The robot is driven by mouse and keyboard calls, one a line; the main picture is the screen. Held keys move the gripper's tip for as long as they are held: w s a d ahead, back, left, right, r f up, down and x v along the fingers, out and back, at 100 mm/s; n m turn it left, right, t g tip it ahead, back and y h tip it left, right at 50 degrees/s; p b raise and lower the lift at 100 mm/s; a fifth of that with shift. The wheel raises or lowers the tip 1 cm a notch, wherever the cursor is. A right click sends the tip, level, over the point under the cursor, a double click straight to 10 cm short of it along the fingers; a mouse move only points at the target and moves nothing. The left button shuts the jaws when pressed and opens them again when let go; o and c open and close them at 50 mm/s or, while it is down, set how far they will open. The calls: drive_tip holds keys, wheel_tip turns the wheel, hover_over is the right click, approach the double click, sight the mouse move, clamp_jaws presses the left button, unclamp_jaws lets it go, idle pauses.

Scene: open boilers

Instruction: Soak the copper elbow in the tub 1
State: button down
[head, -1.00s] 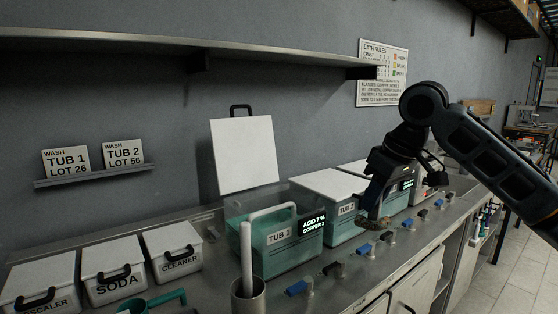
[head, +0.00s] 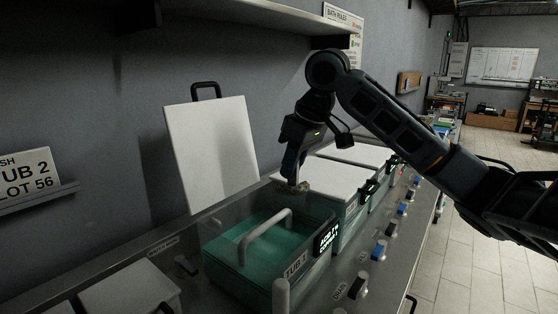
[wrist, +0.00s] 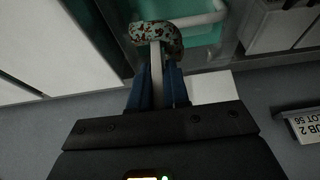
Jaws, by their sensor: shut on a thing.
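My gripper (head: 292,182) is shut on a small mottled, brown-green curved piece, the copper elbow (head: 304,187). In the wrist view the elbow (wrist: 157,33) sits across the tips of my blue fingers. Tub 1 (head: 294,268) is open, with green-teal liquid inside and a pale handle (head: 265,230) rising from it. The elbow is above the tub's top, near its far right corner beside the lidded neighbouring tub. In the wrist view, the teal inside of tub 1 (wrist: 205,38) shows beyond the elbow.
A white lid (head: 213,150) with a black handle stands upright against the wall behind tub 1. White-lidded tubs (head: 335,178) stand to the right. Coloured valve knobs (head: 379,250) line the front of the counter. A shelf (head: 245,28) overhangs above.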

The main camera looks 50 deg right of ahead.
sight(292, 186)
drive_tip(key=shift+f+b, duration=2.15)
drive_tip(key=shift+f, duration=0.45)
drive_tip(key=shift+f+b, duration=3.85)
drive_tip(key=shift+f, duration=2.9)
drive_tip(key=shift+r+p, duration=6.85)
drive_tip(key=shift+r, duration=1)
